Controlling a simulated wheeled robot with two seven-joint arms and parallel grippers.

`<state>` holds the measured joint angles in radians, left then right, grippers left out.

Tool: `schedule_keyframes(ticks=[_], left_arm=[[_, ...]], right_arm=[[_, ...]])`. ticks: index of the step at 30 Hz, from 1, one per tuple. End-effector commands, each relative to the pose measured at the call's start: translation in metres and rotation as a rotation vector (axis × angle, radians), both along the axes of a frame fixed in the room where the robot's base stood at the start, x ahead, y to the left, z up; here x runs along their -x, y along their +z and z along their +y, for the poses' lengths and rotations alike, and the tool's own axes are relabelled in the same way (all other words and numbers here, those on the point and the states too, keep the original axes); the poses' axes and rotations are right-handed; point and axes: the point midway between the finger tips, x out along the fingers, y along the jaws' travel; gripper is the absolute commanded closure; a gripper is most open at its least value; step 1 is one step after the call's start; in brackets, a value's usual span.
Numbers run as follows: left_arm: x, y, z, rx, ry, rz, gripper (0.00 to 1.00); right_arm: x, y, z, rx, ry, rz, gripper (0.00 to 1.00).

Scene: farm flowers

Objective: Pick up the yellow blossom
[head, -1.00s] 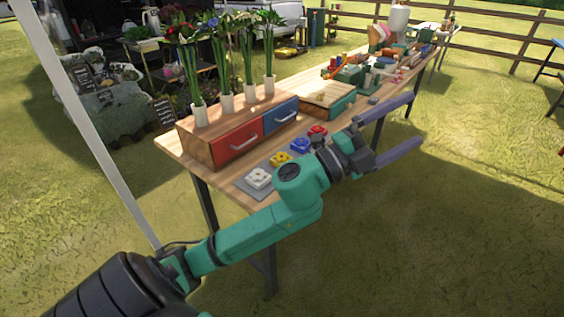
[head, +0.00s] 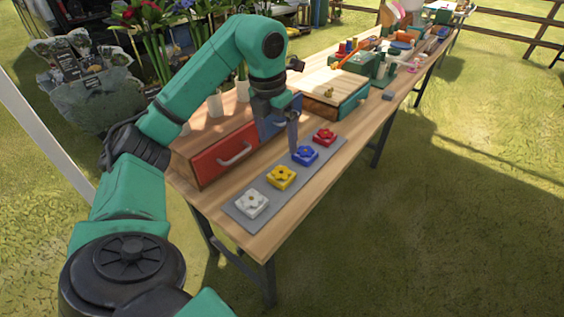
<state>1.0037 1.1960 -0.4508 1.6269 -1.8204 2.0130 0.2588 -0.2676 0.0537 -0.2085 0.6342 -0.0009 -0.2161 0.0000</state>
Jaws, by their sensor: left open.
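The yellow blossom (head: 281,178) sits on a grey mat (head: 237,213) on the wooden table. On the same mat, a white blossom (head: 252,203) is at its lower left, and a blue blossom (head: 305,155) and a red blossom (head: 324,136) are at its upper right. My left gripper (head: 293,146) points down above the mat, close to the blue blossom and up and right of the yellow one. It is open, with nothing visible between its fingers; one finger mostly hides the other. My right gripper is not in view.
A wooden box with a red drawer (head: 224,153) and a blue drawer stands behind the mat, with flower vases on top, partly hidden by my left arm. A green-sided wooden box (head: 352,103) is farther right. The table's front edge (head: 300,216) is clear.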

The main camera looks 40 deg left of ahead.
Motion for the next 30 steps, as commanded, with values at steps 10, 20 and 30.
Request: schedule_keyframes(ticks=[10,20,30], left_arm=[[-0.01,-0.074,-0.001,0.003,-0.003,0.001,0.0],[-0.016,-0.121,0.001,0.004,-0.006,-0.001,0.0],[-0.016,-0.121,0.001,0.003,-0.005,-0.002,0.65]], right_arm=[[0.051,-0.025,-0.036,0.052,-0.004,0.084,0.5],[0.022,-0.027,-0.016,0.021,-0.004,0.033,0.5],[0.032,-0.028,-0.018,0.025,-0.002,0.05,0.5]])
